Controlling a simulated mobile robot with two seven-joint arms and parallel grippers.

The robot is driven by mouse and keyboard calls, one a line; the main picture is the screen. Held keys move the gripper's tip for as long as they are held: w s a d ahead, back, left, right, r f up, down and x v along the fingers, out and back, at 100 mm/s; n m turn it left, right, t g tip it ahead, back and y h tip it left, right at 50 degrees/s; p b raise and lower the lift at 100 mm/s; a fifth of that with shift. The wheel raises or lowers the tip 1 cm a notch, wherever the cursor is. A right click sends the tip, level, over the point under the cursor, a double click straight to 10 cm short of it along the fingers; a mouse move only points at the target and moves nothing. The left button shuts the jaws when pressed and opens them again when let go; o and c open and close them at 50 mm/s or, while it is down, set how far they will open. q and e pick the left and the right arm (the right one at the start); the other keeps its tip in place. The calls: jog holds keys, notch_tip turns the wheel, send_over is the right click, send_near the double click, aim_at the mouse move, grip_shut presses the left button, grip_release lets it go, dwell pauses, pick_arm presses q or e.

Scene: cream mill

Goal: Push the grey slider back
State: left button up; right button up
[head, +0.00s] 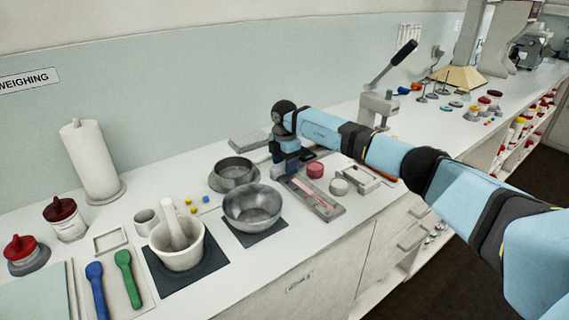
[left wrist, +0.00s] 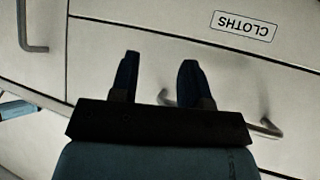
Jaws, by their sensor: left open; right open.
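A long grey tray-like piece (head: 327,213) with a pink strip lies on the white counter in the head view, just in front of my right gripper. I cannot tell for sure whether the grey slider is part of it. My right gripper (head: 281,173) points down, open, at the far left end of this piece; whether it touches anything is unclear. A flat grey thing (head: 246,141) lies behind it, partly hidden by my wrist. My left gripper (left wrist: 157,78) is open and empty in the left wrist view, in front of a drawer marked CLOTHS; it is outside the head view.
A dark round pan (head: 233,175) and a metal bowl (head: 252,209) stand left of my right gripper. A red round piece (head: 315,170) and a pale one (head: 339,187) sit to its right. A lever press (head: 378,105) stands behind my right arm.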

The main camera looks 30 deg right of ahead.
aim_at(284, 162)
notch_tip(284, 162, up, 14)
jog(key=shift+f, duration=0.2)
dwell(0.6)
